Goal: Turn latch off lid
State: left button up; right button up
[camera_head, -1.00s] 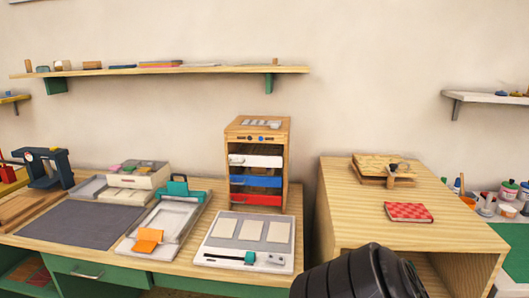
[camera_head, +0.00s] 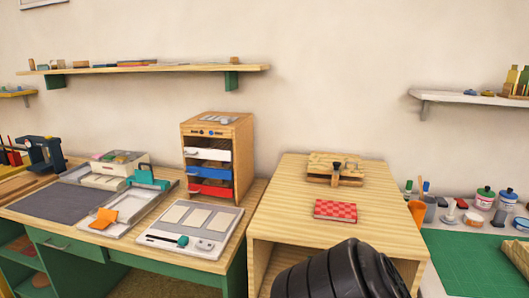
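A flat wooden box or board (camera_head: 322,162) lies on the wooden cabinet top (camera_head: 290,200), near the wall. A short wooden bar (camera_head: 350,181) with a dark knob (camera_head: 336,166) sits at its front; this looks like a latch on a lid, but it is too small to be sure. A red checked pad or book (camera_head: 335,210) lies in front of it. Neither of my grippers is in view. A black ribbed part at the bottom edge appears to be my own arm, in front of the cabinet.
A drawer unit (camera_head: 244,132), a white tray with pale cards (camera_head: 160,238) and a grey mat (camera_head: 50,203) are on the left bench. A green mat (camera_head: 475,262), an orange cup (camera_head: 417,211) and several bottles are at right. The cabinet's front top is mostly clear.

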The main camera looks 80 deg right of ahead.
aim_at(336, 164)
jog(key=k, duration=1.45)
jog(key=z, duration=0.15)
